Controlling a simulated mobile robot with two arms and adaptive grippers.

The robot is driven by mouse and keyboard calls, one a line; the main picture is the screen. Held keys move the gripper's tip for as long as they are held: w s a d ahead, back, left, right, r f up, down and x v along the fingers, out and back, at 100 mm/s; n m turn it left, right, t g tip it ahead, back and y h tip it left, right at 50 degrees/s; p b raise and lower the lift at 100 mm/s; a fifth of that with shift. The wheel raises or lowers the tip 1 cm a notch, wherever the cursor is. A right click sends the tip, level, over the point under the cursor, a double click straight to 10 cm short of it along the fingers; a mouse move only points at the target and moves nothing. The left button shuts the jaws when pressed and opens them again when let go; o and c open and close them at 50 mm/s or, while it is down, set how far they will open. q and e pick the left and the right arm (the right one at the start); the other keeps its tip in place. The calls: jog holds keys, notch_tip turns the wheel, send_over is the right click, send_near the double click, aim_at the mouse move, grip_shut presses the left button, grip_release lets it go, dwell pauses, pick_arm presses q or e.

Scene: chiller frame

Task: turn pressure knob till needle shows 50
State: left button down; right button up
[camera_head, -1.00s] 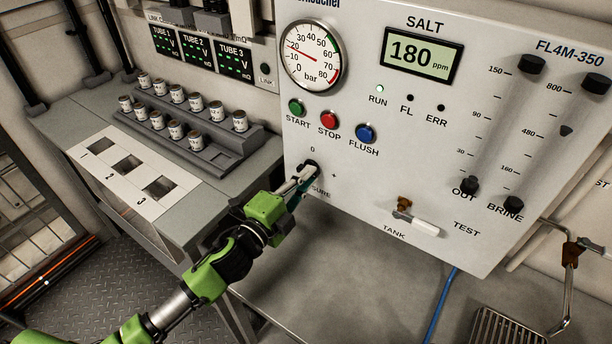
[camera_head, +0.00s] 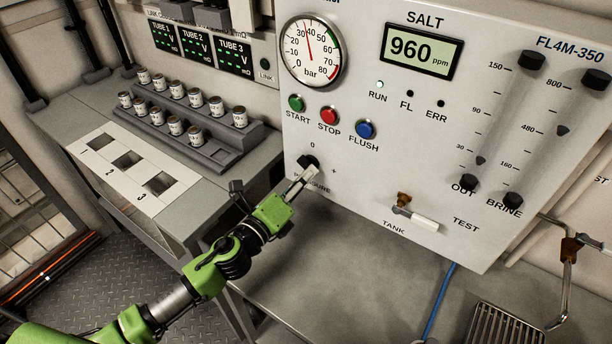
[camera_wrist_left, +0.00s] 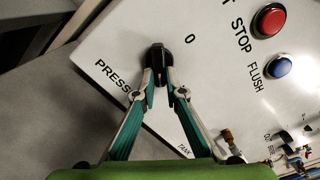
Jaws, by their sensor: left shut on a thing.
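The black pressure knob (camera_head: 308,161) sits low on the white panel, below the coloured buttons, with "0" above it and "+" to its right. My left gripper (camera_head: 309,171) is shut on the knob. In the left wrist view the fingertips (camera_wrist_left: 159,78) press on both sides of the knob (camera_wrist_left: 158,60). The round pressure gauge (camera_head: 312,66) is at the panel's upper left, marked in bar. Its red needle points up and slightly left, between 30 and 40. My right gripper is in no view.
START (camera_head: 296,103), STOP (camera_head: 329,116) and FLUSH (camera_head: 365,129) buttons are above the knob. The salt display (camera_head: 422,50) reads 960 ppm. A tank valve handle (camera_head: 415,214) sticks out to the right. A stepped rack with several small cans (camera_head: 195,138) stands left.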

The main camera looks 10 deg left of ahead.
pick_arm(q)
jog(key=shift+f, duration=0.1)
dwell(0.3)
jog(key=c, duration=2.1)
grip_release()
jog(key=v, duration=1.2)
